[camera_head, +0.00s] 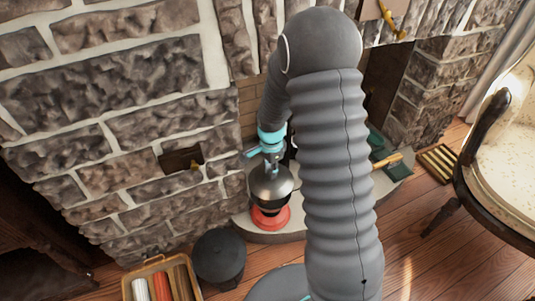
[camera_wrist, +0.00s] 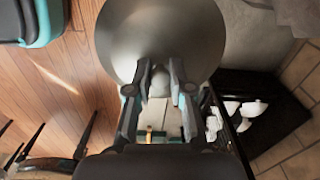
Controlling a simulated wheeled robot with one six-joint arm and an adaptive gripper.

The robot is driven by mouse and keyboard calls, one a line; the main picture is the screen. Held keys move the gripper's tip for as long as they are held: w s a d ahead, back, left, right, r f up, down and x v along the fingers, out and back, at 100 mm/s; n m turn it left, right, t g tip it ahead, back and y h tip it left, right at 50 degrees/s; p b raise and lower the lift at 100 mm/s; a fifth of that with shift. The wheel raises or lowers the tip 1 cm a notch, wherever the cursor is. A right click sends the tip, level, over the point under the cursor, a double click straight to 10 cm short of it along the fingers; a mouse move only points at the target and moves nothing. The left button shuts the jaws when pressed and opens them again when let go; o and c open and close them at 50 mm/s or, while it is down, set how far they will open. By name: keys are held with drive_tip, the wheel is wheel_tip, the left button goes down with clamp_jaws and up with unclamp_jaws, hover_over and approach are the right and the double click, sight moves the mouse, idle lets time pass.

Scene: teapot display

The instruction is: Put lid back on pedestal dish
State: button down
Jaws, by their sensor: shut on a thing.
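My gripper (camera_head: 271,163) hangs in front of the stone fireplace and is shut on a shiny grey round lid (camera_head: 270,184). In the wrist view the lid (camera_wrist: 160,28) fills the top middle as a smooth disc, and my gripper's fingertips (camera_wrist: 161,82) close at its near edge; the grasped part is hard to make out. In the head view a red pedestal dish (camera_head: 269,218) with a dark upper part stands on the hearth directly below the lid in the picture. The lid hides the dish's top, so I cannot tell whether they touch.
A black pot (camera_head: 219,257) and a wooden tray (camera_head: 150,265) with coloured rolls are at the lower left. The pale hearth (camera_head: 290,236) curves around the dish. A cream armchair (camera_head: 505,120) stands at right. My arm hides much of the middle.

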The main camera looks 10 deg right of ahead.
drive_tip(key=shift+w+f, duration=0.15)
drive_tip(key=shift+w, duration=0.1)
drive_tip(key=shift+d+f+b, duration=0.15)
drive_tip(key=shift+f+b, duration=0.35)
drive_tip(key=shift+f, duration=0.6)
drive_tip(key=shift+f+b, duration=1.35)
drive_tip(key=shift+f, duration=0.6)
drive_tip(key=shift+f+b, duration=0.15)
drive_tip(key=shift+b, duration=0.25)
idle(0.4)
drive_tip(key=shift+c, duration=2.4)
unclamp_jaws()
drive_tip(key=shift+r+p, duration=2.15)
drive_tip(key=shift+r, duration=1.35)
